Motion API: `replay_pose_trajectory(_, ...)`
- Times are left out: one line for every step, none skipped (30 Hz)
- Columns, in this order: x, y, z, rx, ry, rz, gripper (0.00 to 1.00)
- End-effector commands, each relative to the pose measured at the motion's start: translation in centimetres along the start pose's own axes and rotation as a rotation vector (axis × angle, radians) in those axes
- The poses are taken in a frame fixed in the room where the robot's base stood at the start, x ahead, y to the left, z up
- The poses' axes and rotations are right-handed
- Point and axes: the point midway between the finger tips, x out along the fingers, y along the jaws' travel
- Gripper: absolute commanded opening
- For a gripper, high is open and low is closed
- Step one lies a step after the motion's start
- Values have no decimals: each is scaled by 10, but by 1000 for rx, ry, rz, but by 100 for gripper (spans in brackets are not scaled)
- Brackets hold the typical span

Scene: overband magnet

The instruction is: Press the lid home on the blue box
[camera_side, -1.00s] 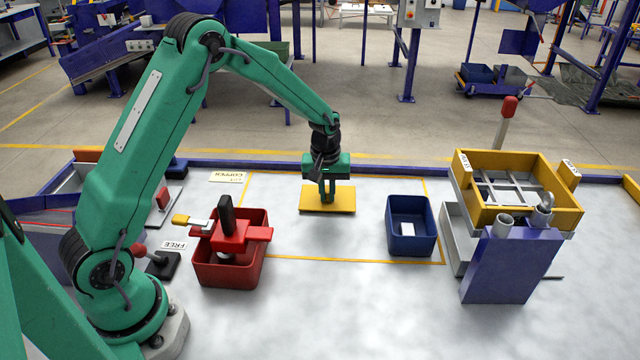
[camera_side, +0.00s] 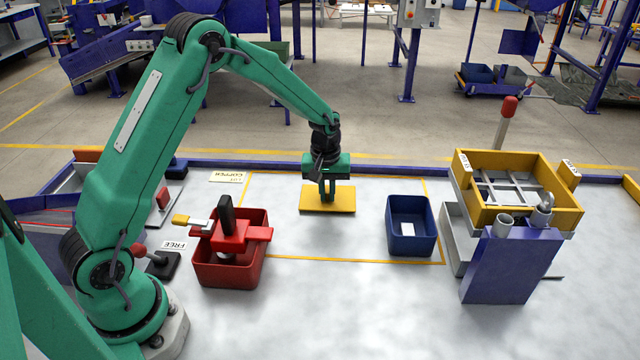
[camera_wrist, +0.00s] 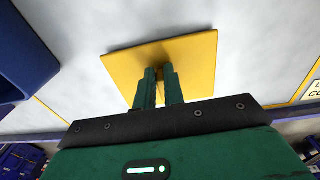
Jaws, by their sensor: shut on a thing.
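My gripper is shut on the middle of the lid, at what looks like a small knob mostly hidden by the fingers. In the wrist view the lid (camera_wrist: 195,62) spreads beyond my gripper (camera_wrist: 160,78), and part of the blue box (camera_wrist: 22,55) shows at the left edge.
A red box (camera_side: 228,275) with a red-and-black clamp-like piece (camera_side: 228,235) on it stands to the left. A yellow sorting tray (camera_side: 500,215) and a purple holder (camera_side: 510,268) stand right of the blue box. Clear table lies between the red and blue boxes.

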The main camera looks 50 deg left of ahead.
Motion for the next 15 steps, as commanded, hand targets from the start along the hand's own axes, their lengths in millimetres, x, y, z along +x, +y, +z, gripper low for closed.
replay_pose_trajectory(0, 0, 0, 0, -1, -1, 0)
replay_pose_trajectory(0, 0, 0, 0, -1, -1, 0)
replay_pose_trajectory(-1, 0, 0, 0, -1, -1, 0)
replay_pose_trajectory(-2, 0, 0, 0, -1, -1, 0)
replay_pose_trajectory(-2, 0, 0, 0, -1, 0, 0)
replay_pose_trajectory(-4, 0, 0, 0, 0, 0, 0)
replay_pose_trajectory(-4, 0, 0, 0, 0, 0, 0)
replay_pose_trajectory(-5, 0, 0, 0, 0, 0, 0)
replay_pose_trajectory(-7, 0, 0, 0, 0, 0, 0)
replay_pose_trajectory(-8, 0, 0, 0, 0, 0, 0)
replay_pose_trajectory(-8, 0, 0, 0, 0, 0, 0)
replay_pose_trajectory(-10, 0, -1, 0, 0, 0, 0)
replay_pose_trajectory(-10, 0, -1, 0, 0, 0, 0)
replay_pose_trajectory(-11, 0, -1, 0, 0, 0, 0)
replay_pose_trajectory(-12, 1, -1, 0, 0, 0, 0)
